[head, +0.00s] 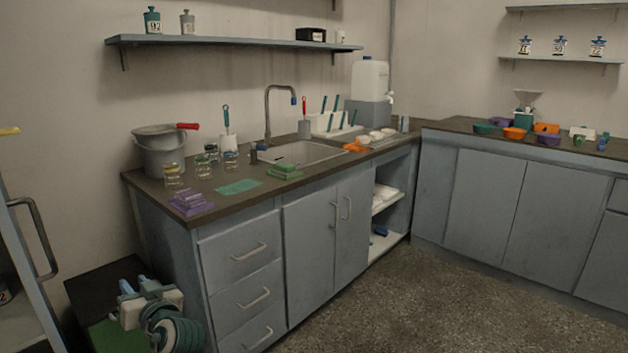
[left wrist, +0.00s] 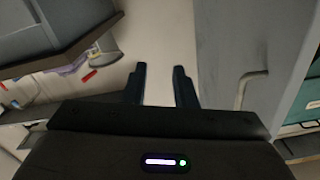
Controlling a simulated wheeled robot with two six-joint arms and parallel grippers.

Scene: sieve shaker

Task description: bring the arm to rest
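My left gripper (head: 137,285) is low at the left of the head view, in front of the left end of the counter and well away from the things on it. In the left wrist view its two dark blue fingers (left wrist: 159,80) stand apart with nothing between them, so it is open and empty. A pale wall shows beyond the fingertips. My right gripper is in neither view.
The sink counter (head: 260,195) holds a grey bucket (head: 163,157), jars and purple pads (head: 190,203). A cabinet door with a handle (head: 40,240) stands at far left; a grey door (left wrist: 228,60) is close right of my fingers. The floor (head: 440,290) is clear.

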